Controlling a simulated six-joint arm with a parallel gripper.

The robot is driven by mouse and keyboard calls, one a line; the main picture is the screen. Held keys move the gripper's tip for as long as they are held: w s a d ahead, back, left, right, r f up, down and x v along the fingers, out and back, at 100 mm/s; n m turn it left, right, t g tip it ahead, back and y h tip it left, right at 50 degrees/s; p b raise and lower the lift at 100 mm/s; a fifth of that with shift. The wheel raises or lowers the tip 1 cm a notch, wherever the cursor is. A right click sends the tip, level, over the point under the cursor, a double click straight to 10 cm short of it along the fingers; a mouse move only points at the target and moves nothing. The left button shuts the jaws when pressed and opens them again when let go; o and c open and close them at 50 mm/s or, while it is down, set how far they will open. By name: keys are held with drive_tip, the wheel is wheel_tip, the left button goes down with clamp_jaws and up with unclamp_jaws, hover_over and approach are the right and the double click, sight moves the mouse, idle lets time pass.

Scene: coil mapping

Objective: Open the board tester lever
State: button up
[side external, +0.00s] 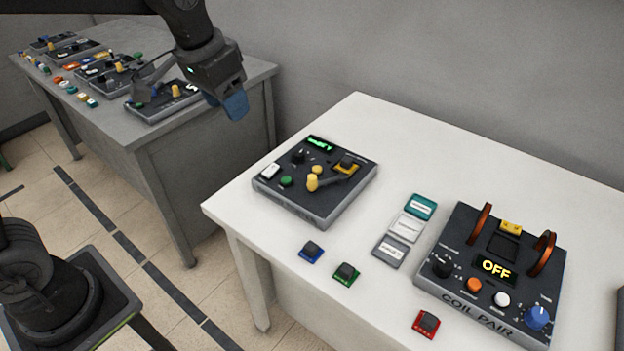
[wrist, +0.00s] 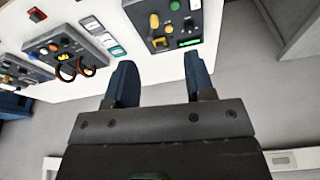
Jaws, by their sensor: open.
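The board tester (side external: 298,205) appears to be the dark box on the left of the white table. Its lever (side external: 330,179) is a dark arm with a yellow knob, lying low across the top toward a yellow-framed socket (side external: 347,168). The box also shows at the top of the wrist view (wrist: 139,14), beyond my fingertips; the lever's position is unclear there. My gripper (side external: 236,107) hangs in the air left of and above the box, apart from it. Its blue fingers are spread and empty in the wrist view (wrist: 159,66).
A coil pair box (side external: 470,297) reading OFF stands right on the white table (side external: 380,125). Three flat cards (side external: 406,228) and blue, green and red small blocks (side external: 346,273) lie between and in front. A grey table (side external: 190,130) with several devices stands at back left.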

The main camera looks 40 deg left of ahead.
drive_tip(key=w+d+f+g, duration=0.2)
drive_tip(key=w+f, duration=0.3)
drive_tip(key=w, duration=0.5)
drive_tip(key=m+g, duration=0.1)
drive_tip(key=m, duration=0.1)
approach(311, 177)
wheel_tip(311, 177, down, 11)
drive_tip(key=shift+d+f, duration=0.1)
clamp_jaws()
